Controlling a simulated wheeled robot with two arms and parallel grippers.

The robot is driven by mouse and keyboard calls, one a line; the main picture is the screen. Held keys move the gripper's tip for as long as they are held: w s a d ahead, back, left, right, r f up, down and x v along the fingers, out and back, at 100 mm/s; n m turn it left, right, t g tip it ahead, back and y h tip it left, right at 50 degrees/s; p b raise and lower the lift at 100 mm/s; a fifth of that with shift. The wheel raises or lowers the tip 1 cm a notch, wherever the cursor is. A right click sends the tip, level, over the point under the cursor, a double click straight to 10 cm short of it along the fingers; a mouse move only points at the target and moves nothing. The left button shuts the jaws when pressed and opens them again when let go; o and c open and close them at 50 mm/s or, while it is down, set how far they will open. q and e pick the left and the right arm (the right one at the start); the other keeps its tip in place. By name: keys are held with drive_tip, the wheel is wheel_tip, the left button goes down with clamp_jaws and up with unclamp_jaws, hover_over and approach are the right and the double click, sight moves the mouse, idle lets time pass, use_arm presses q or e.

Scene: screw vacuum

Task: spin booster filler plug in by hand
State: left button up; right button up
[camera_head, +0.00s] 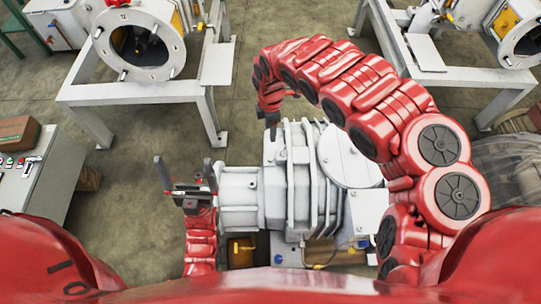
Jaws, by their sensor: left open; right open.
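A white vacuum pump (240,190) with a ribbed body and a round flat cover stands in front of me. I cannot make out the filler plug; it is too small or hidden. My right gripper (272,122) hangs at the end of the arched red arm, pointing down at the upper left part of the pump. Its jaws are open, and I cannot tell whether they touch anything. My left gripper (185,172) is open and empty, fingers pointing up, just left of the pump's round end.
Two white metal stands with round flanged chambers (140,45) are at the back left and back right. A grey control box with buttons (30,175) is at the left. Grey floor (140,150) is bare between the box and the pump.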

sight(270, 159)
wheel_tip(270, 159, down, 16)
drive_tip(key=b, duration=0.3)
drive_tip(key=shift+a+r, duration=0.1)
drive_tip(key=shift+r, duration=0.05)
drive_tip(key=shift+f, duration=0.8)
drive_tip(key=shift+c, duration=0.3)
clamp_jaws()
